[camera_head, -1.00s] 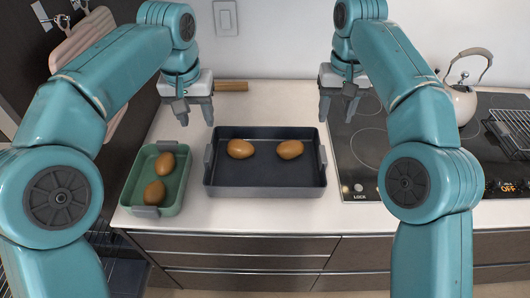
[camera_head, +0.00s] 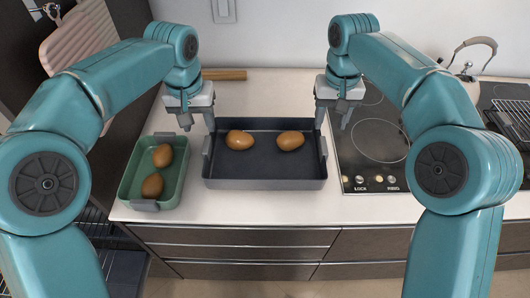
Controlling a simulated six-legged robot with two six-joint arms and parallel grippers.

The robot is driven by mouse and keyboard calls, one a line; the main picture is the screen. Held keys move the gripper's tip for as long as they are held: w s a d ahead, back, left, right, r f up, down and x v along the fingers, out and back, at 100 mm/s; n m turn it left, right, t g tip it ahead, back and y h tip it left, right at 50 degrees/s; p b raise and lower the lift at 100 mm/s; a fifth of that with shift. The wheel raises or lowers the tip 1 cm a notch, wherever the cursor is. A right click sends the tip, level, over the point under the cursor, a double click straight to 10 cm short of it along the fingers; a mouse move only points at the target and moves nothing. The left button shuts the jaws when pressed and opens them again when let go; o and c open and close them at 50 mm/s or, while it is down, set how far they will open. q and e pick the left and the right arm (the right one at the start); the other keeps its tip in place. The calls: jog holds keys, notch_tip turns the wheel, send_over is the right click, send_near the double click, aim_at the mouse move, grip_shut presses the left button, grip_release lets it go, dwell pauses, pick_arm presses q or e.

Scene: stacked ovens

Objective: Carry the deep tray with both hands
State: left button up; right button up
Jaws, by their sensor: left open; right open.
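The deep tray (camera_head: 265,184) is dark grey, with a raised handle at its left and right ends. It sits flat on the white counter with two brown, egg-like items inside, one at left (camera_head: 239,140) and one at right (camera_head: 290,140). My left gripper (camera_head: 198,124) is open at the tray's back left corner, pointing down, near the left handle (camera_head: 207,146). My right gripper (camera_head: 332,122) is open at the back right corner, near the right handle (camera_head: 323,147). Both are empty; I cannot tell whether either touches the tray.
A smaller green tray (camera_head: 128,180) with two brown items stands left of the deep tray. A black cooktop (camera_head: 372,160) lies close on the right, with a kettle (camera_head: 466,80) behind. A wooden-handled object (camera_head: 223,75) lies at the back. The counter (camera_head: 270,205) in front is a narrow clear strip.

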aim_at(206, 144)
pick_arm(q)
jog(key=f, duration=0.3)
jog(key=w+f, duration=0.1)
jog(key=f, duration=0.5)
jog(key=shift+w, duration=0.15)
pick_arm(e)
notch_tip(206, 144, down, 9)
jog(key=shift+w+f, duration=0.1)
pick_arm(q)
jog(key=shift+w+f, duration=0.15)
jog(key=shift+f, duration=0.2)
pick_arm(e)
jog(key=shift+w+f, duration=0.1)
jog(key=shift+f, duration=0.2)
pick_arm(q)
jog(key=shift+f, duration=0.15)
pick_arm(e)
jog(key=shift+f, duration=0.15)
pick_arm(q)
jog(key=c, duration=0.7)
pick_arm(e)
jog(key=c, duration=0.7)
pick_arm(q)
grip_shut()
pick_arm(e)
grip_shut()
